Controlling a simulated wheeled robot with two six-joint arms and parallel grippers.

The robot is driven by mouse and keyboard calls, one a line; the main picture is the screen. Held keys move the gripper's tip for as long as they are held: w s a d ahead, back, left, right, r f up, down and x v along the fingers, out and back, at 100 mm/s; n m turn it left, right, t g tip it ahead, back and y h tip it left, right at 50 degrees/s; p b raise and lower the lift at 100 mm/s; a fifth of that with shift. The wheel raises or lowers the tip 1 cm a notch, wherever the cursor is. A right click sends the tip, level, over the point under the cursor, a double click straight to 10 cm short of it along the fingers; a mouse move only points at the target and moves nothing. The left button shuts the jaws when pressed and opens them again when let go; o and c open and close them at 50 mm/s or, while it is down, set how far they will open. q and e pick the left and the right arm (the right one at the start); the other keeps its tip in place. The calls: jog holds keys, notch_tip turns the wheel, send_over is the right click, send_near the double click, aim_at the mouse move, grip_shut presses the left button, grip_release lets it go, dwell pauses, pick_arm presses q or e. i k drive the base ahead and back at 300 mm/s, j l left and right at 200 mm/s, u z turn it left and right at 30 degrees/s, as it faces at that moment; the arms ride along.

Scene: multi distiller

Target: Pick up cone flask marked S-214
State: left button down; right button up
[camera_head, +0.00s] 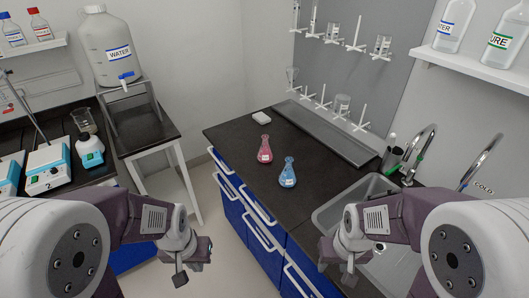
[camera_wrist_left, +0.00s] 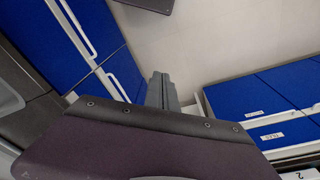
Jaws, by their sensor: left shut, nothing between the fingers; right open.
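Two cone flasks stand upright on the black counter (camera_head: 235,133) in the head view. One holds pink liquid (camera_head: 265,152) and the other, nearer the sink, holds blue liquid (camera_head: 288,175). Both have small white labels too small to read, so I cannot tell which is S-214. My left gripper (camera_head: 188,268) hangs left of the counter, below its top and apart from both flasks. It is shut and empty; its fingers also show in the left wrist view (camera_wrist_left: 162,90). My right gripper (camera_head: 337,270) is open, in front of the sink, apart from the flasks.
A sink (camera_head: 345,209) with taps lies right of the flasks. A water tank (camera_head: 111,52) stands at left. Open floor lies between the benches.

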aim_at(264, 154)
jog(key=i+j+z, duration=0.5)
jog(key=j, duration=0.25)
jog(key=j+z, duration=0.25)
jog(key=j, duration=0.15)
jog(key=i+j+z, duration=0.25)
jog(key=j, duration=0.2)
jog(key=j+z, duration=0.2)
jog(key=j, duration=0.25)
